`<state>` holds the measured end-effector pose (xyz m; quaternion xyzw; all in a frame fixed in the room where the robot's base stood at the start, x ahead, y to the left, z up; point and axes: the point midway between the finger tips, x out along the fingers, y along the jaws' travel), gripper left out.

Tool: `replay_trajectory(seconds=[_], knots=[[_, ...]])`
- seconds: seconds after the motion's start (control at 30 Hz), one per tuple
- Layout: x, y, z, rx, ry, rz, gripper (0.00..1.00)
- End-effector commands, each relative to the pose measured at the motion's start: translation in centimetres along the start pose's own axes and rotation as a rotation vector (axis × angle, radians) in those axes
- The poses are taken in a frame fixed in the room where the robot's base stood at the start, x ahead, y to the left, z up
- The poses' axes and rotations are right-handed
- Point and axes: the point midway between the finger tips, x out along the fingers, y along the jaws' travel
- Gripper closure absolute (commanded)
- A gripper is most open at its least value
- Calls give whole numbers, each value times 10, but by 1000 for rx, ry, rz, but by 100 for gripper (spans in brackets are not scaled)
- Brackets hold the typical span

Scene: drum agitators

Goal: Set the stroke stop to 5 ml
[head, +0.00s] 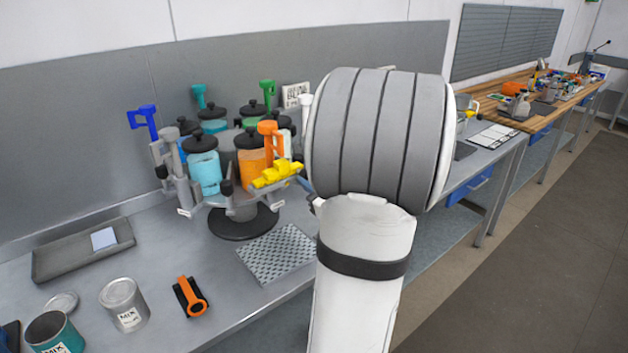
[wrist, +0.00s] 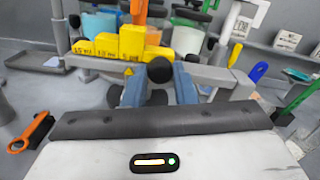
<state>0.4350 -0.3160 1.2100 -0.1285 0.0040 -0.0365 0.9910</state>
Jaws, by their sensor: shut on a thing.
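The stroke stop is a yellow stepped block (wrist: 118,45) on a grey arm of the dispenser carousel. In the wrist view its steps rise to the right. The right step reads 5 ml, the middle seems to read 10 ml, and the left label is blurred. The block also shows in the head view (head: 276,174), below the orange plunger handle (head: 271,132). A round black knob (wrist: 160,69) sits at the block's right end. My gripper (wrist: 159,82) has its blue fingers shut on this knob, one on each side. In the head view my arm hides most of the gripper.
The carousel holds several lidded paint jars (head: 205,165) with coloured plunger handles, close around the stop. A perforated plate (head: 277,254), an orange-handled tool (head: 190,297), cans (head: 123,303) and a grey tray (head: 83,250) lie on the bench. Bare bench lies between them.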

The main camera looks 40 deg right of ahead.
Motion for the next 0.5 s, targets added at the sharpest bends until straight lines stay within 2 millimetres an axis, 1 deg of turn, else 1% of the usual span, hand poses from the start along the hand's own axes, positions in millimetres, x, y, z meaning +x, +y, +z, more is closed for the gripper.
replay_trajectory(seconds=[0.03,0.3,0.5], knots=[[0,4,0,0,-3,14,75],[-1,0,-1,-1,0,4,54],[-2,-1,-1,-1,0,1,54]])
